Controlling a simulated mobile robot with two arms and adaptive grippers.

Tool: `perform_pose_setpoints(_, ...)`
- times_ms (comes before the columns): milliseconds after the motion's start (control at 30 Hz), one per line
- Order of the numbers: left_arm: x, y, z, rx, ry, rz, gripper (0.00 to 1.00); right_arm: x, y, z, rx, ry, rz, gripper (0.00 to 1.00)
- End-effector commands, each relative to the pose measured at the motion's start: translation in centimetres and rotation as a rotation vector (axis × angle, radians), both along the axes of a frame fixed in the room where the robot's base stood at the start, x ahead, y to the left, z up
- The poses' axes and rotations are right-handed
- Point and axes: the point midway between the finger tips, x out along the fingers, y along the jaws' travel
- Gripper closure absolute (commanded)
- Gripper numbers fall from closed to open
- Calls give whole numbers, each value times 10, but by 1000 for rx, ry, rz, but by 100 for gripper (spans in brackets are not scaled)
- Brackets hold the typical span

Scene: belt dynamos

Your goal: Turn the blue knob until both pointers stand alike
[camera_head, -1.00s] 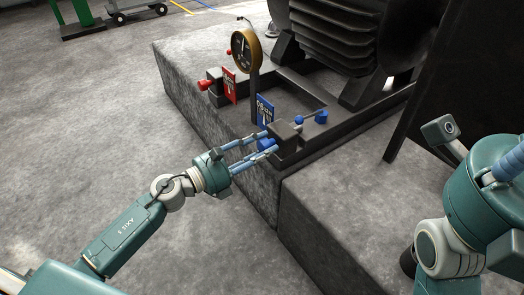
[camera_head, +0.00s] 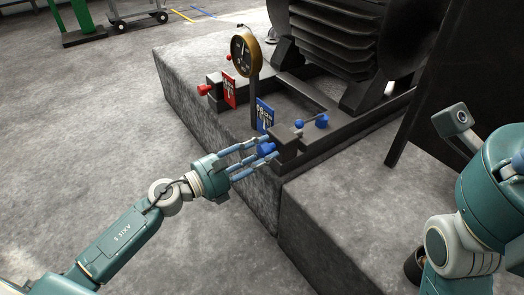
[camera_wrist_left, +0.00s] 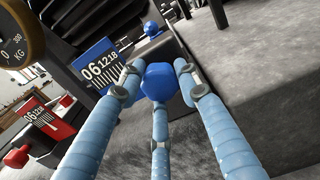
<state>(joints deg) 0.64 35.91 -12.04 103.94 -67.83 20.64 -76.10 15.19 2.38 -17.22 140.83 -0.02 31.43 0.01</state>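The blue knob (camera_head: 266,149) sits on the near end of a dark block on the stone plinth. My left gripper (camera_head: 273,150) reaches it from the left, its three fingers spread around it. In the left wrist view the faceted knob (camera_wrist_left: 161,83) shows between the fingertips; I see no firm grip, and contact is unclear. A blue plate (camera_head: 264,115) with white markings stands behind the knob. A red plate (camera_head: 229,90) with similar markings stands farther left, near a red knob (camera_head: 204,89). The pointer positions are too small to compare. My right gripper is out of view.
A large black finned machine (camera_head: 345,40) stands behind. Open floor (camera_head: 90,150) lies left.

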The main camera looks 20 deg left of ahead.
Motion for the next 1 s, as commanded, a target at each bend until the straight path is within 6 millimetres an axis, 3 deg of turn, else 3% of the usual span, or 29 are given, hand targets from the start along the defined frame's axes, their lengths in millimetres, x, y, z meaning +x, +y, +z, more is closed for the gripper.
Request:
perform_pose_setpoints(100, -3, -3, -7, 2, 11, -9, 49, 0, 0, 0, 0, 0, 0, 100)
perform_pose_setpoints(467, -7, 3, -4, -1, 8, -2, 49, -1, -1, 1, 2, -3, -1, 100)
perform_pose_setpoints(1000, -86, 64, -5, 0, 10, -5, 49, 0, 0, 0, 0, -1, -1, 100)
